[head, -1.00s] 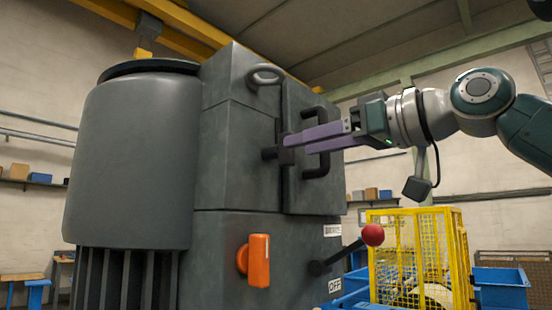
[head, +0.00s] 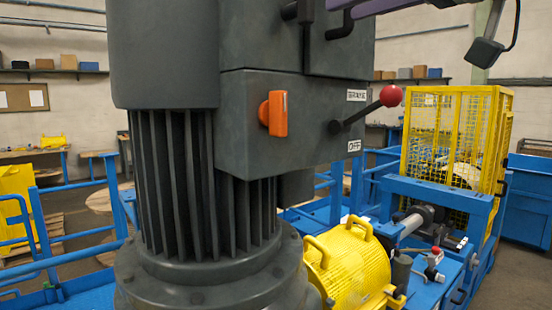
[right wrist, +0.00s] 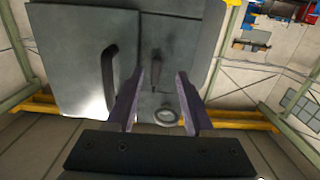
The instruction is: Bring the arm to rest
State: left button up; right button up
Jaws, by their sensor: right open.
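My right gripper (right wrist: 160,75) is open, its two purple fingers pointing at the dark grey cabinet (right wrist: 75,50). A small dark latch knob (right wrist: 155,82) on the cabinet shows between the fingers; I cannot tell whether they touch it. A dark bar handle (right wrist: 108,68) and a ring (right wrist: 165,116) lie on either side of it. In the head view only part of the purple fingers (head: 372,8) shows at the top edge; the arm is mostly out of frame. My left gripper is not in view.
Below the cabinet are an orange switch handle (head: 277,113) and a lever with a red ball (head: 391,96), beside an "OFF" label. A finned motor (head: 200,180), yellow guard (head: 350,262), yellow mesh cage (head: 455,135) and blue railings (head: 75,255) stand around lower down.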

jog(key=s+f+m+g+h, duration=0.15)
jog(key=s+f, duration=0.35)
jog(key=f, duration=0.6)
jog(key=s+f+g+h, duration=0.3)
jog(key=s+f, duration=0.3)
jog(key=f, duration=0.5)
jog(key=s+f+m+g+h, duration=0.15)
jog(key=s+f, duration=0.35)
jog(key=f, duration=0.6)
jog(key=s+d+f+m+g+h, duration=0.2)
jog(key=s+d+f, duration=0.15)
jog(key=s, duration=0.55)
jog(key=s+d+f+m+g+h, duration=0.1)
jog(key=s+d+f+g+h, duration=0.2)
jog(key=s, duration=0.7)
jog(key=w+p+v, duration=0.3)
jog(key=p+v, duration=0.9)
jog(key=p, duration=0.2)
jog(key=shift+w+r+t, duration=0.3)
jog(key=shift+r+t, duration=0.1)
jog(key=shift+r, duration=0.05)
jog(key=shift+d, duration=0.1)
